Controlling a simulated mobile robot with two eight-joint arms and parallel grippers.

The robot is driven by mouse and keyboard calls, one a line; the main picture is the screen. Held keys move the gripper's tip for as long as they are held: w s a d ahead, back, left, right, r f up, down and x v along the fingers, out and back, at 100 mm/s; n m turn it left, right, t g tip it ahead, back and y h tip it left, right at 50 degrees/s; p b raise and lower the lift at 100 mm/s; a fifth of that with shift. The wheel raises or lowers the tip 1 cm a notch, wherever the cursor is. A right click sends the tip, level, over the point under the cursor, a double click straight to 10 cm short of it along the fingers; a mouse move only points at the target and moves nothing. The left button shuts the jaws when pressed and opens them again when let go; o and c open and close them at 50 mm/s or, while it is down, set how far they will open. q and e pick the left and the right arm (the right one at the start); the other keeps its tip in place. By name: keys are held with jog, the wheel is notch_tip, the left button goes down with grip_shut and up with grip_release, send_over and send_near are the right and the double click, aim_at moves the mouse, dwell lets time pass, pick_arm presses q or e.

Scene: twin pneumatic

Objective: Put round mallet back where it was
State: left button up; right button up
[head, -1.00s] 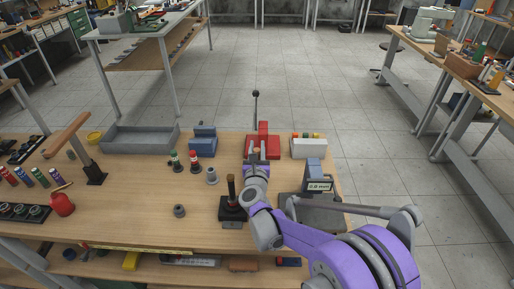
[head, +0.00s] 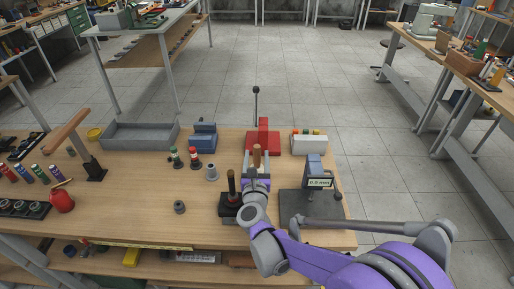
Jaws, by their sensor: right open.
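I cannot tell for sure which thing is the round mallet. A dark block with an upright brown handle (head: 231,184) stands on the bench, left of my right gripper. A short upright wooden piece (head: 257,156) shows just beyond that gripper, in front of the red device (head: 263,137); its lower end is hidden. My right gripper (head: 257,174) is open, pointing away over the bench close to this wooden piece. I cannot tell whether they touch. My left gripper is not in view.
A blue block device (head: 202,138), small bottles (head: 194,157) and a grey tray (head: 140,136) stand to the left. A wooden arm on a post (head: 67,132) is farther left. The bench's left middle is mostly clear.

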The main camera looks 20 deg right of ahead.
jog(key=v, duration=0.5)
jog(key=shift+s, duration=0.1)
